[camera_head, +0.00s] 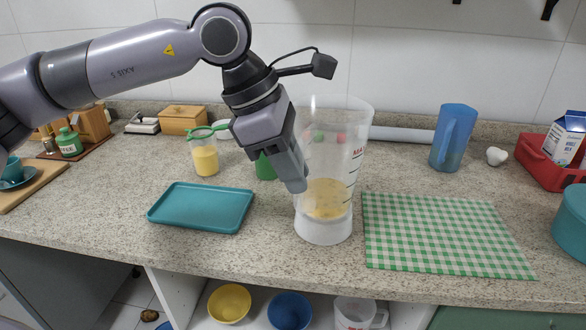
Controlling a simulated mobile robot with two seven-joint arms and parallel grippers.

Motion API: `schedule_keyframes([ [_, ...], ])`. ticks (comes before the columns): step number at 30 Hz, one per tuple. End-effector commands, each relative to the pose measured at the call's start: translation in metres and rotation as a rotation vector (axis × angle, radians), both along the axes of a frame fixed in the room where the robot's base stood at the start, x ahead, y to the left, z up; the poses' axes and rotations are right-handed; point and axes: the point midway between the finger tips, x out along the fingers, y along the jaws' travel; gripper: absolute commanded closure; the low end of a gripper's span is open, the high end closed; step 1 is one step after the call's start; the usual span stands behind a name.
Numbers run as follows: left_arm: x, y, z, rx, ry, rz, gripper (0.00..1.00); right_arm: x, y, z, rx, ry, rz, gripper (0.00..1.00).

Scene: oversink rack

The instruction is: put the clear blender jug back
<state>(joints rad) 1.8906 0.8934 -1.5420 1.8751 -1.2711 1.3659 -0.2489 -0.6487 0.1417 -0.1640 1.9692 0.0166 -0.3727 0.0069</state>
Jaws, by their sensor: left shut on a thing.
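The clear blender jug (340,165) stands upright in the middle of the view. It has dark markings, a yellowish layer low inside and a white bottom part (323,228) over the counter. My left gripper (296,182) reaches down from above and is shut at the jug's left side. The gripper covers the part that it holds, so I cannot see the grip itself. I cannot tell whether the white bottom touches the counter. My right gripper is not in view.
A teal tray (202,207) lies to the left and a green checked cloth (440,235) to the right. A yellow-filled glass (205,160) and a green cup (265,167) stand behind. A blue pitcher (453,138) and a red bin (545,170) are back right. Bowls (229,303) sit below.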

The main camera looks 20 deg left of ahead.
Motion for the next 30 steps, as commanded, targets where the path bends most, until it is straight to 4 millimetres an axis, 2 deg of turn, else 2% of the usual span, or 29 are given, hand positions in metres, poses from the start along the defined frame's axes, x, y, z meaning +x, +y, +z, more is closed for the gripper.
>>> schedule_keyframes([
  [12, 0.000, 0.000, -0.007, -0.002, -0.004, -0.001, 1.00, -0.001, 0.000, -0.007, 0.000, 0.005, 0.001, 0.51],
  [13, 0.000, 0.000, -0.008, 0.000, -0.002, -0.001, 0.76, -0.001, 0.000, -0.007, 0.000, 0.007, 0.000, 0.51],
  [15, 0.000, 0.000, -0.006, 0.000, -0.001, 0.000, 0.54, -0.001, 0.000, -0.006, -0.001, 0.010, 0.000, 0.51],
  [25, 0.000, 0.000, -0.005, 0.000, -0.001, -0.001, 0.54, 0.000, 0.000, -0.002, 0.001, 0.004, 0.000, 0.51],
  [30, -0.001, 0.004, 0.010, -0.003, -0.005, 0.001, 0.54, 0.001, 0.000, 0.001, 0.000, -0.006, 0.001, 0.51],
])
